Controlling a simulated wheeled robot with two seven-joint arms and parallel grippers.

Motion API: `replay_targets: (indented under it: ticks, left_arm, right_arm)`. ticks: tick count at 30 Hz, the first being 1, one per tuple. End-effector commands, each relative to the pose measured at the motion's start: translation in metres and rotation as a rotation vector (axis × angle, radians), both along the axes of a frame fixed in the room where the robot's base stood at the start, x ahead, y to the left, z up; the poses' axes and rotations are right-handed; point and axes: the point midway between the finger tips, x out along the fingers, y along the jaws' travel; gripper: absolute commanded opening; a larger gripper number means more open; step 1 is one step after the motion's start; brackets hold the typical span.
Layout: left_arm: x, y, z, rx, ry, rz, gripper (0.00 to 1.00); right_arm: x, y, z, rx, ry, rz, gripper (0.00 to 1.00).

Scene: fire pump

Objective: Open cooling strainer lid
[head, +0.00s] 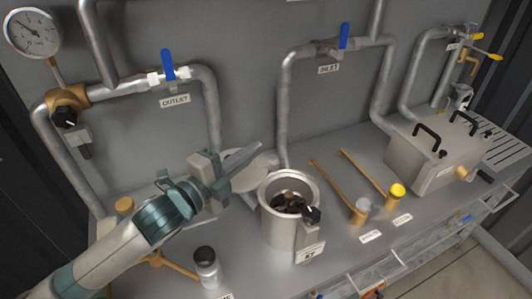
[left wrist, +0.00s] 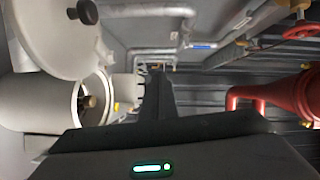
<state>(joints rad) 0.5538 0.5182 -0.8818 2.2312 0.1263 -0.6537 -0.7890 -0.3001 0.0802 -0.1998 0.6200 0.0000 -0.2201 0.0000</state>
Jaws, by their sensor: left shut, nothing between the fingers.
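The cooling strainer (head: 281,228) is a grey metal pot on the counter, and its top is open, with dark contents visible inside. A round pale lid (head: 262,172) is off the opening, behind and to the left of the pot, partly hidden by my left gripper (head: 252,153). In the left wrist view the lid (left wrist: 50,40) is a disc with a black knob, tilted beside the open pot (left wrist: 40,102). My left gripper is shut and empty, pointing right, above and left of the pot. My right gripper is not in view.
A blue-handled outlet valve (head: 168,66) and inlet valve (head: 344,38) sit on wall pipes. Two brown-handled tools (head: 343,194) lie right of the pot, before a grey box (head: 430,158). A small black-capped container (head: 207,268) stands at front left.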

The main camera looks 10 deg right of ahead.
Motion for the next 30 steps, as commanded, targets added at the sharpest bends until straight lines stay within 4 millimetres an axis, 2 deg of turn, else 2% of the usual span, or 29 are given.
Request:
replay_targets:
  ticks: [3,10,30]
  left_arm:
    - [-0.009,-0.017,0.010,-0.003,-0.002,-0.004,0.00]
    - [-0.016,-0.032,0.021,-0.002,0.000,-0.001,0.00]
    - [-0.017,-0.034,0.022,0.000,0.001,0.000,0.00]
  right_arm:
    - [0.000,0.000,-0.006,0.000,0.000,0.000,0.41]
    - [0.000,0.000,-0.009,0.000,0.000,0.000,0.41]
    - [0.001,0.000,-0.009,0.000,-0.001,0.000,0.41]
